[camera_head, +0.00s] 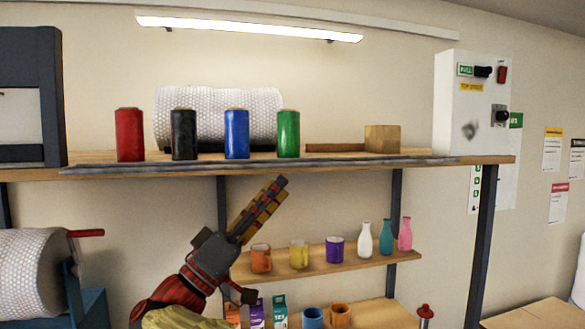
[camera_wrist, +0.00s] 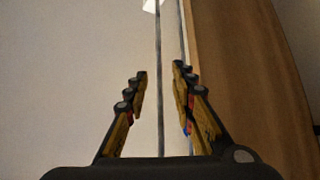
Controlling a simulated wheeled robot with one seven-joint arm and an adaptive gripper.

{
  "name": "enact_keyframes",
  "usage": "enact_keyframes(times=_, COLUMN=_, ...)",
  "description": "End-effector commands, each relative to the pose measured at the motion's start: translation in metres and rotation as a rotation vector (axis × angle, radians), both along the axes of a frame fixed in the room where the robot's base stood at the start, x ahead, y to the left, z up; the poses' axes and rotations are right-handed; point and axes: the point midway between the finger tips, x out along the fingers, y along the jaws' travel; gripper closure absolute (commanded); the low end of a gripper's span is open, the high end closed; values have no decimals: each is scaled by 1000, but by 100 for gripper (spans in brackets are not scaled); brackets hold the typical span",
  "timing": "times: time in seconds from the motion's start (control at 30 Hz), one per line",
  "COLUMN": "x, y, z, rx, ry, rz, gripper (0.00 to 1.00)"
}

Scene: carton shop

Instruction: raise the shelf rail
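The shelf rail (camera_head: 350,161) is a long thin grey bar lying low along the front edge of the wooden top shelf (camera_head: 490,160). My gripper (camera_head: 277,186) is just below that edge, pointing up and to the right, near the rail's middle. In the wrist view my gripper (camera_wrist: 160,78) has its two yellow-and-black fingers apart. A thin grey bar (camera_wrist: 158,45), which looks like the rail, runs through the gap between them. I see no finger touching it. The shelf's wooden side (camera_wrist: 225,70) fills the right of that view.
Red (camera_head: 130,135), black (camera_head: 184,135), blue (camera_head: 236,135) and green (camera_head: 288,135) spools stand behind the rail, before a bubble-wrap roll (camera_head: 215,103). A wooden block (camera_head: 382,138) and control box (camera_head: 470,105) are at right. Mugs and bottles stand on a lower shelf (camera_head: 350,263).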

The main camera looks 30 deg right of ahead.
Motion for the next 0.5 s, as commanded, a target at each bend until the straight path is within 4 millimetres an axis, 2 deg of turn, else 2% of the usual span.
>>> enact_keyframes(times=0.5, x=9, y=-53, z=41, rx=2, ry=-1, rz=0, gripper=75)
